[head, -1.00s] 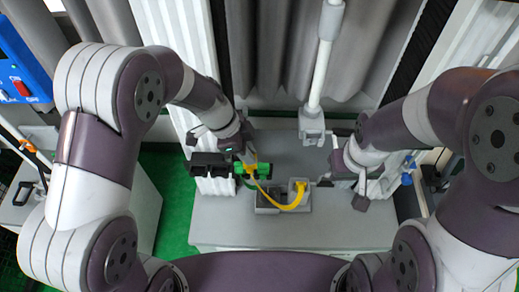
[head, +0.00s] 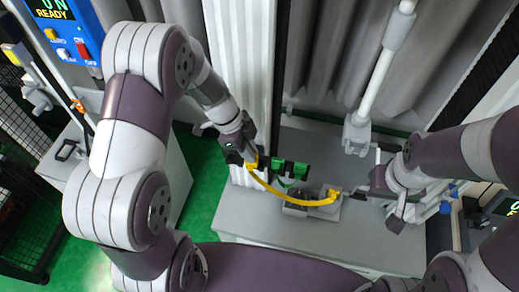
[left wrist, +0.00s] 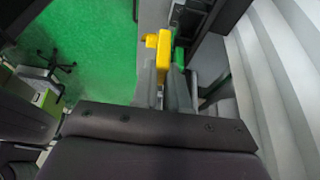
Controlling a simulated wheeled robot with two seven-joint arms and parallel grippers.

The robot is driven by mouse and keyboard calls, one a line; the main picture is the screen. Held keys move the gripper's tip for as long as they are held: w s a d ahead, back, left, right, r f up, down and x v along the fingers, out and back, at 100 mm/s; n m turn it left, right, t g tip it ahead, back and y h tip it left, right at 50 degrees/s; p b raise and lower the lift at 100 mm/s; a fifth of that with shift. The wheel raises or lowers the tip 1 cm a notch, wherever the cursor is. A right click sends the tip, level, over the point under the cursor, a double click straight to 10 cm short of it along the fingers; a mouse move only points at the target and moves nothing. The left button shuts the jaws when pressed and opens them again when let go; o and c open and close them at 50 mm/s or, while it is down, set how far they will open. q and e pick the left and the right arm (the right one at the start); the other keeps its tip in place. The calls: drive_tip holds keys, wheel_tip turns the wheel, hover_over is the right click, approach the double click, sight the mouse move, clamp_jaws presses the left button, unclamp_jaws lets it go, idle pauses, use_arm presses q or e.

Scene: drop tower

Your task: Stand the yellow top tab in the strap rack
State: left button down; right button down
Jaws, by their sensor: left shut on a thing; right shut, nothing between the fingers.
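The yellow top tab (head: 251,163) is between the fingertips of my left gripper (head: 247,160). In the left wrist view the tab (left wrist: 164,50) shows as an upright yellow block at the fingertips (left wrist: 164,78). A yellow strap (head: 290,201) runs from it in a sagging curve to a yellow end piece (head: 334,194) at a grey fixture (head: 296,210). The black strap rack with green parts (head: 290,169) is just right of my left gripper, partly hidden; its contact with the tab cannot be told. My right gripper (head: 368,192) is shut and empty, right of the fixture.
A grey cabinet top (head: 320,240) carries the fixture and has free room in front. A white post (head: 385,65) with a block at its foot stands behind. A white ribbed column (head: 240,60) rises behind my left gripper. Green floor lies left.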

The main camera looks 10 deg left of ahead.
use_arm(q)
drive_tip(key=w+f+b, duration=0.1)
drive_tip(key=w+f, duration=0.1)
drive_tip(key=w+f+b, duration=0.1)
drive_tip(key=f+b, duration=0.1)
drive_tip(key=shift+w+d+f, duration=0.15)
drive_tip(key=shift+w, duration=0.25)
drive_tip(key=shift+f+b, duration=0.85)
drive_tip(key=shift+b, duration=0.15)
drive_tip(key=c, duration=1.1)
unclamp_jaws()
drive_tip(key=shift+r, duration=0.15)
drive_tip(key=p+v, duration=0.2)
drive_tip(key=v, duration=1)
drive_tip(key=shift+a+r, duration=0.2)
drive_tip(key=shift+r, duration=0.05)
